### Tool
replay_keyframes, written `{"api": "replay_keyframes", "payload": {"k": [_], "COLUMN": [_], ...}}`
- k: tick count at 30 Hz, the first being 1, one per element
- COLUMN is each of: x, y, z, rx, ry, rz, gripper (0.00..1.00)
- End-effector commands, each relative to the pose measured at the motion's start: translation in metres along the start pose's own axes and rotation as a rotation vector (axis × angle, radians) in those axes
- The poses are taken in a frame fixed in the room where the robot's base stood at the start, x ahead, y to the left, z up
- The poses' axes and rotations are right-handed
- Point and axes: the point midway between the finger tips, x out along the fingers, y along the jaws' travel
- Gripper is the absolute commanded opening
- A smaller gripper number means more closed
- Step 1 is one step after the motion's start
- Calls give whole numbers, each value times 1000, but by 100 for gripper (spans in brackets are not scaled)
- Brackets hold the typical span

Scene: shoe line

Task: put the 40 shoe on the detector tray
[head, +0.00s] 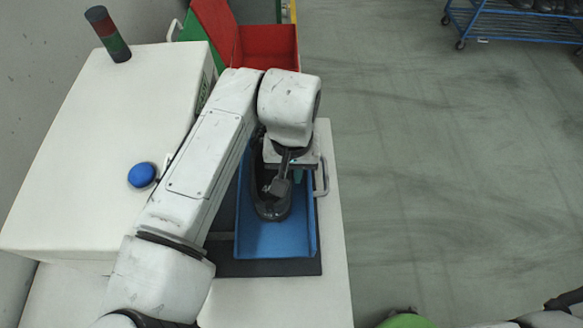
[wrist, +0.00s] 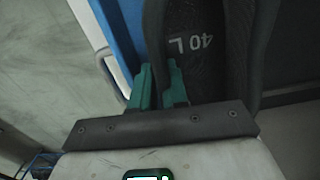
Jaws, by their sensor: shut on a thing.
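My gripper (head: 296,174) is shut on the wall of a dark shoe (head: 270,206) with its teal fingers. In the wrist view the gripper's fingers (wrist: 158,88) are close together at the shoe's edge, and the shoe's insole (wrist: 205,75) reads "40 L". In the head view the shoe is within the outline of the blue tray (head: 275,243), toe toward the near end. The tray's blue wall also shows in the wrist view (wrist: 122,32). My arm hides part of the shoe and the tray's left side. I cannot tell whether the shoe touches the tray floor.
The tray lies on a dark mat (head: 268,268) beside a white machine housing (head: 95,130) with a blue button (head: 142,175) and a signal tower (head: 108,34). A red bin (head: 268,42) stands behind. A blue rack (head: 515,25) is far right; the floor between is clear.

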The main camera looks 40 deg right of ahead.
Motion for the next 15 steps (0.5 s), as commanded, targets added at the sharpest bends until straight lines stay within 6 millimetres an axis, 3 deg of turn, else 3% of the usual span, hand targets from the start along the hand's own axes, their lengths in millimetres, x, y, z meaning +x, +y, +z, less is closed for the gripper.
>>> {"api": "replay_keyframes", "payload": {"k": [10, 11, 15], "x": [3, 3, 3], "y": [0, 0, 0], "z": [0, 0, 0], "rx": [-1, -1, -1], "ry": [1, 0, 0], "rz": [0, 0, 0], "gripper": [0, 16, 29]}}
